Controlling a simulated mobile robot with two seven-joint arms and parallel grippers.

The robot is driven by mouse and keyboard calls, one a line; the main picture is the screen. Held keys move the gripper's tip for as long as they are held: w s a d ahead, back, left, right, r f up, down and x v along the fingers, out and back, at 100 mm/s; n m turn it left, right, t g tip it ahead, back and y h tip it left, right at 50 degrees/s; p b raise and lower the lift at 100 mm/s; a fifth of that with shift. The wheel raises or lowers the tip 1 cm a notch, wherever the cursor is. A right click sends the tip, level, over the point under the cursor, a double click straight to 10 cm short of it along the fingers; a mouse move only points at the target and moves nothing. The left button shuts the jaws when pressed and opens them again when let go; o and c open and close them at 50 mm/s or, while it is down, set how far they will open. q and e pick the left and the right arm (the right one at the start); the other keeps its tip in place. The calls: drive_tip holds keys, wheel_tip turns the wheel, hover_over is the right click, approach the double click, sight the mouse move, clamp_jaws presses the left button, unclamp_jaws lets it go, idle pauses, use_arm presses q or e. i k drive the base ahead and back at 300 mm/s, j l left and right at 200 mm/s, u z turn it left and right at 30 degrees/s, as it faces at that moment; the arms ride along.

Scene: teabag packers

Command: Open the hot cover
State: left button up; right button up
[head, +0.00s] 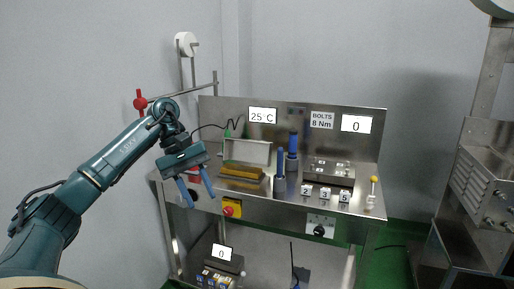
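A steel workbench (280,197) stands ahead with a back panel. My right gripper is out of view.
Blue-handled tools (293,146) stand mid-bench. A steel block (328,172) and numbered tags (325,193) are on the right. A red-and-yellow switch (232,208) is on the front. A red knob (140,102) sits on a rod at left. Another machine (485,175) stands at right.

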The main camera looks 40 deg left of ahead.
sight(236, 149)
drive_tip(key=i+j+z, duration=0.4)
drive_tip(key=j, duration=0.75)
drive_tip(key=i+j+z, duration=0.1)
drive_tip(key=j+z, duration=0.3)
drive_tip(key=j, duration=0.8)
drive_tip(key=j+z, duration=0.45)
drive_tip(key=j, duration=0.75)
